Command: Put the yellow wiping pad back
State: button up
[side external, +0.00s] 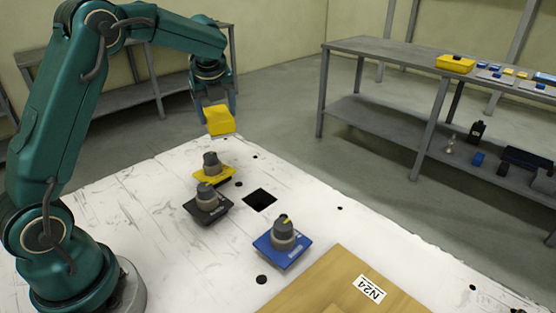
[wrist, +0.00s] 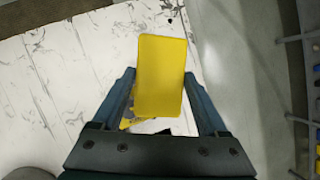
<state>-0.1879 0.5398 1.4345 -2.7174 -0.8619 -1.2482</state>
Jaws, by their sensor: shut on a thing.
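The yellow wiping pad (side external: 220,121) is held up in the air by my gripper (side external: 217,102), above the far part of the white table top. In the wrist view the pad (wrist: 161,76) is a plain yellow block between the two fingers of my gripper (wrist: 161,84), which are shut on it. Below it in the side view stands a yellow square plate (side external: 225,174) with a grey knob on top. In the wrist view that plate is mostly hidden behind the pad. The pad is clear of the plate and the table.
A black plate with a grey knob (side external: 208,199) and a blue plate with a knob (side external: 283,243) stand nearer. A square dark opening (side external: 260,200) lies between them. A wooden board (side external: 345,285) marked N24 is at the front. A grey shelf bench (side external: 390,50) stands beyond, right.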

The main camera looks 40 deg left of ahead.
jog(key=w+d+f, duration=0.4)
jog(key=w+d, duration=0.1)
jog(key=w+d+f, duration=0.2)
jog(key=d, duration=0.1)
jog(key=shift+w+f, duration=0.15)
jog(key=shift+f, duration=2.05)
jog(key=shift+f, duration=0.1)
